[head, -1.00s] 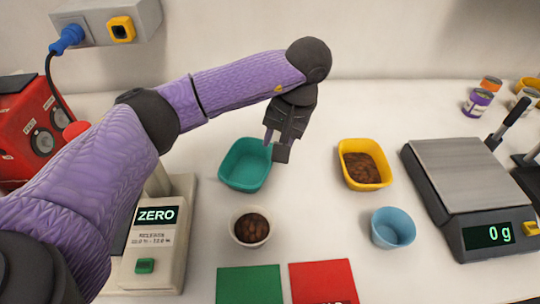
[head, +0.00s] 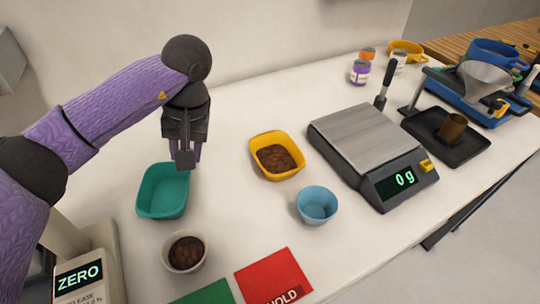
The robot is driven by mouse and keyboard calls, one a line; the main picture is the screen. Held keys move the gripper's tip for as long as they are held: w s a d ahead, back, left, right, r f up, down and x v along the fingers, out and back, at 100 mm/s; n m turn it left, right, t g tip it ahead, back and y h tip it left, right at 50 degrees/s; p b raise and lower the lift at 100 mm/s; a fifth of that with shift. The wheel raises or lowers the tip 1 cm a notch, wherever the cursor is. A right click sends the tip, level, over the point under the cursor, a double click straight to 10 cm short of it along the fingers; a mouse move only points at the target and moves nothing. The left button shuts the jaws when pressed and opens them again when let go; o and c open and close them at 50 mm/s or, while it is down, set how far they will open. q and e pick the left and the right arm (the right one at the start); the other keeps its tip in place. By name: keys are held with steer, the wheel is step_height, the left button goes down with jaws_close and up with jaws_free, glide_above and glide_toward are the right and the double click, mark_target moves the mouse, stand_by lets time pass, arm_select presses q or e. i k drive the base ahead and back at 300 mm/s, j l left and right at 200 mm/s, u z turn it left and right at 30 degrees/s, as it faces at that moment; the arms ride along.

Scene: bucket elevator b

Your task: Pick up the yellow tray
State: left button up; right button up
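The yellow tray (head: 257,164) stands on the white counter, right of the middle of the teal tray and left of the scale. It holds dark brown pieces (head: 276,158). My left gripper (head: 186,162) points down above the far right edge of the teal tray (head: 155,204), to the left of the yellow tray and apart from it. The fingers look close together, but I cannot tell whether they are shut. My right gripper is not in view.
A blue cup (head: 317,205) and a white cup of brown pieces (head: 185,252) stand nearer. A scale (head: 365,150) reads 0 g at the right. Red (head: 273,277) and green (head: 207,294) cards lie in front. Several jars (head: 360,72) stand behind. Counter between the teal and yellow trays is clear.

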mark_target(279, 158)
steer(key=i+l+u, duration=0.15)
steer(key=l, duration=0.35)
steer(key=i+l+u, duration=0.15)
steer(key=l, duration=0.35)
steer(key=i+l+u, duration=0.15)
steer(key=l, duration=0.35)
steer(key=l+u, duration=0.15)
steer(key=l, duration=0.4)
